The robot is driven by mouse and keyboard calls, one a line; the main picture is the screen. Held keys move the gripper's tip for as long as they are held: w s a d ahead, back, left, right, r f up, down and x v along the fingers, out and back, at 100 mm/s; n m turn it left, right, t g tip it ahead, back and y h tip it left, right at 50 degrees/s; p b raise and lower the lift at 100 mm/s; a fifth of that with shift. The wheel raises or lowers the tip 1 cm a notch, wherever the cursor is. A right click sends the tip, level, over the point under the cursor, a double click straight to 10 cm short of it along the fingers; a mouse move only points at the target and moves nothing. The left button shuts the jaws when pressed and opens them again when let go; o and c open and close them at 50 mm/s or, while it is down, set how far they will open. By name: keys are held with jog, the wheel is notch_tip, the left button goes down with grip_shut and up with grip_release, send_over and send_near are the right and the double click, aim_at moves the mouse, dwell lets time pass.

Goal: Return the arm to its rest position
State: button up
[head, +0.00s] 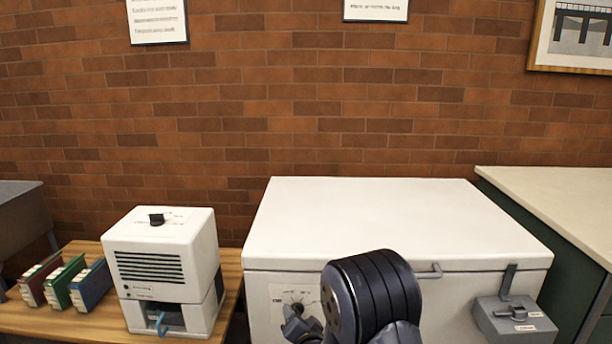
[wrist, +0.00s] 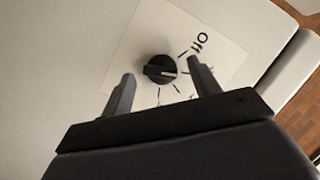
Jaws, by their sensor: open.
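My gripper (wrist: 160,95) is open in the wrist view, with its two fingers apart. A black rotary knob (wrist: 160,70) on a white label plate shows just beyond and between the fingertips. I see no finger touching it. Its pale pointer line points right, below the printed word "Off". In the head view my arm stands in front of the white chest (head: 390,220), and the gripper (head: 303,330) is partly visible low by the chest's dial (head: 297,308). The rest of the gripper is hidden behind my arm or below the frame.
The chest's lid is shut, with a latch box (head: 514,320) at its right front. A white machine (head: 165,270) and several coloured binders (head: 62,282) stand on a wooden table at left. A green cabinet with a pale top (head: 560,205) stands close at right.

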jog(key=shift+a+r+n+g+h+p, duration=0.15)
jog(key=shift+n+h+p, duration=0.5)
jog(key=shift+p, duration=1.7)
jog(key=shift+r+n+g+h+p, duration=0.25)
jog(key=shift+n+p, duration=0.6)
jog(key=shift+p, duration=1.45)
jog(key=v, duration=0.9)
jog(key=shift+s+f+b, duration=0.25)
jog(key=shift+s+b, duration=0.15)
